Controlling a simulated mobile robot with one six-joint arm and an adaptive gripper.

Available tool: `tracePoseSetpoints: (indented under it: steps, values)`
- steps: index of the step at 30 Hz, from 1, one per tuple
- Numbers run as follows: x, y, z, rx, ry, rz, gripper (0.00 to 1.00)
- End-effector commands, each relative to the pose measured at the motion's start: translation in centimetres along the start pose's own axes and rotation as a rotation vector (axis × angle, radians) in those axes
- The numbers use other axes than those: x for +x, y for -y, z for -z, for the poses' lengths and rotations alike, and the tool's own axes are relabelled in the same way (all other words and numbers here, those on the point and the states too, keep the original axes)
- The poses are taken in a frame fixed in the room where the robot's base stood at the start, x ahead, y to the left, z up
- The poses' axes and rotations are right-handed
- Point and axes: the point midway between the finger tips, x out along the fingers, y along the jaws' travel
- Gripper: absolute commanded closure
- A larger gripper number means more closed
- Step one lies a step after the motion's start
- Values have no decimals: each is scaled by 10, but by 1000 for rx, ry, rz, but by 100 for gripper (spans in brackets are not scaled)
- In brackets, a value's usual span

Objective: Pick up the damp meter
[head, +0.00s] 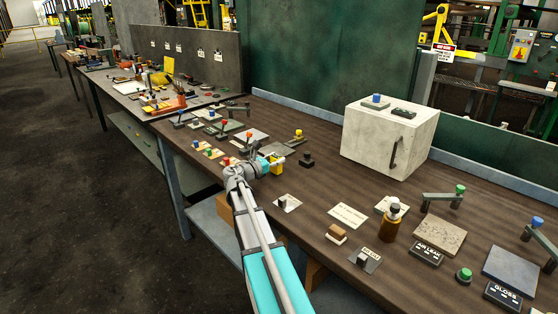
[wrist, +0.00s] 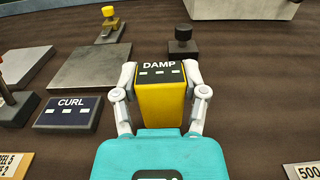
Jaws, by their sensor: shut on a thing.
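The damp meter (wrist: 161,98) is a yellow block with a black top panel marked DAMP. In the wrist view it sits between the two pale fingers of my gripper (wrist: 163,92), which are shut on its sides. In the head view the damp meter (head: 277,163) shows as a small yellow block at the end of my arm, partly hidden by my gripper (head: 268,165). I cannot tell whether its underside touches the bench.
The brown bench (head: 320,187) holds many small items. A dark CURL box (wrist: 69,113) and a grey plate (wrist: 90,66) lie left of the meter. A small black knobbed block (wrist: 183,42) stands just behind it. A pale cabinet (head: 388,140) stands at the back.

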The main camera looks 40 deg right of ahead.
Motion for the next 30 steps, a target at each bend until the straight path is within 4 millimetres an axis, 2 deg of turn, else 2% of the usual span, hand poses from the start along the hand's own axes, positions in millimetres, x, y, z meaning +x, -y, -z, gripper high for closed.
tracePoseSetpoints:
  steps: [8, 15, 30]
  values:
    - [0, 0, -14, 0, 1, 0, 100]
    - [0, 0, -36, 0, 1, 0, 100]
    - [-26, 45, -94, 0, 1, 0, 100]
